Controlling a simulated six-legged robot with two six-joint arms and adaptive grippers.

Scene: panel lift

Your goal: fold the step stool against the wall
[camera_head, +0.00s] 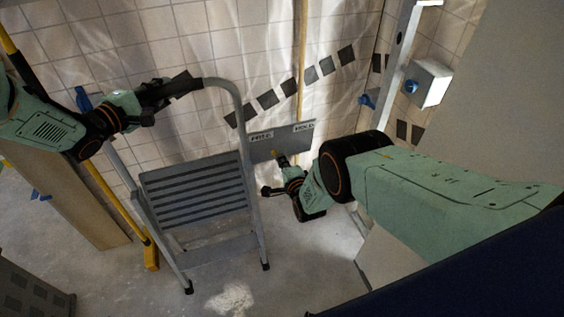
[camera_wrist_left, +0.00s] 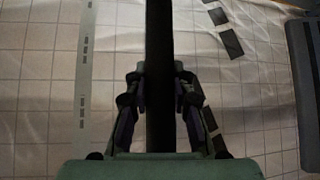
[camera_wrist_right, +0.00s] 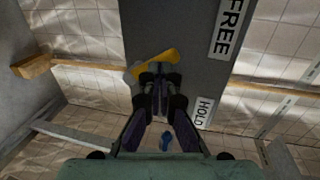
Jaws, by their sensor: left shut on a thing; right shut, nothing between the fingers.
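The grey step stool (camera_head: 195,185) stands unfolded on the floor before the tiled wall, its ribbed step level. My left gripper (camera_head: 180,88) is shut on the stool's top rail, at the left of its curved hoop. The dark rail (camera_wrist_left: 160,60) runs between its fingers in the left wrist view. A grey plate (camera_head: 300,137) with labels FREE and HOLD sits right of the stool. It carries a yellow lever (camera_wrist_right: 165,60), which points toward the FREE side in the right wrist view. My right gripper (camera_wrist_right: 158,78) is shut and empty at this lever; I cannot tell whether they touch.
A yellow-footed pole (camera_head: 150,255) and a wooden board (camera_head: 70,205) lean at the left. A metal rail (camera_head: 393,60) and a white box (camera_head: 428,82) with a blue knob are at the right. A dark crate (camera_head: 30,290) is at lower left.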

